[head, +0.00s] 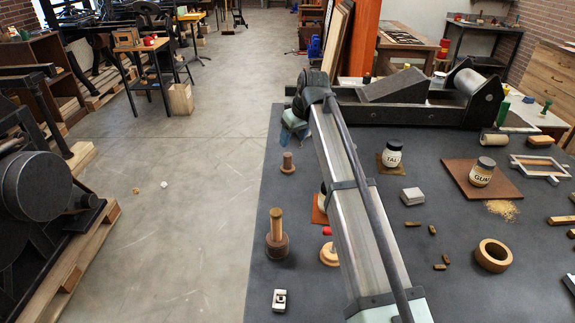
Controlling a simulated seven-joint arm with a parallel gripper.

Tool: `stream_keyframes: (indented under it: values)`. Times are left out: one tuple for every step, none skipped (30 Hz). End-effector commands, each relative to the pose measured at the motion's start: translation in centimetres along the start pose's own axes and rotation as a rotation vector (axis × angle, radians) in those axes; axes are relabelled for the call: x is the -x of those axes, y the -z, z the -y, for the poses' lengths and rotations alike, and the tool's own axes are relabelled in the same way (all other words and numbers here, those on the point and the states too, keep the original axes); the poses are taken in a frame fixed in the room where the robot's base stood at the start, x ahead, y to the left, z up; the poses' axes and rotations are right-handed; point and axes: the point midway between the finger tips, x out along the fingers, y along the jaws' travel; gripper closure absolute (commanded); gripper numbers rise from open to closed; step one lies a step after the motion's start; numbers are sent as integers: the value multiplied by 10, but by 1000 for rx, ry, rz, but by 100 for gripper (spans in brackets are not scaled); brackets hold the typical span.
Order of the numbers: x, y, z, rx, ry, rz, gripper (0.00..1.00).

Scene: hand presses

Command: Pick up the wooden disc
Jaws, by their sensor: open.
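A pale round wooden piece (329,256) lies on the dark tabletop (400,285), just left of my arm. It has a small knob on top, and my arm may hide part of its right edge. A thick wooden ring (493,256) with a hole through it lies flat to the right of my arm. I cannot tell for sure which of the two is the wooden disc. My arm reaches from the bottom edge to its bend near the table's far left. Nothing visibly touches either wooden piece.
A wooden-handled tool (277,236), a spool-like piece (288,163) and a small metal block (280,300) stand along the left edge. Jars (392,154) (482,172), a grey block (411,196) and small brown pieces lie right. A press (405,100) spans the back.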

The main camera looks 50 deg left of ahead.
Motion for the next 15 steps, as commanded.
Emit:
stream_keyframes:
  values:
    - [-10,0,0,0,0,1,39]
    - [-16,0,0,-1,1,2,39]
    - [-23,0,0,-1,1,2,39]
    - [-28,0,0,-1,0,1,39]
    - [-33,0,0,-1,0,0,39]
    - [-39,0,-1,-2,0,0,39]
    - [-44,0,-1,-2,0,1,39]
    - [-48,0,-1,-2,0,1,39]
    - [-52,0,-1,-2,0,0,39]
    - [-55,0,-1,-2,0,0,39]
    - [-57,0,-1,-2,-1,-1,39]
    - [-60,0,-1,-2,-1,-1,39]
    - [-62,0,-1,-2,-1,-1,39]
    - [-63,0,-1,-2,-1,-1,39]
    - [-64,0,-1,-2,-1,-1,39]
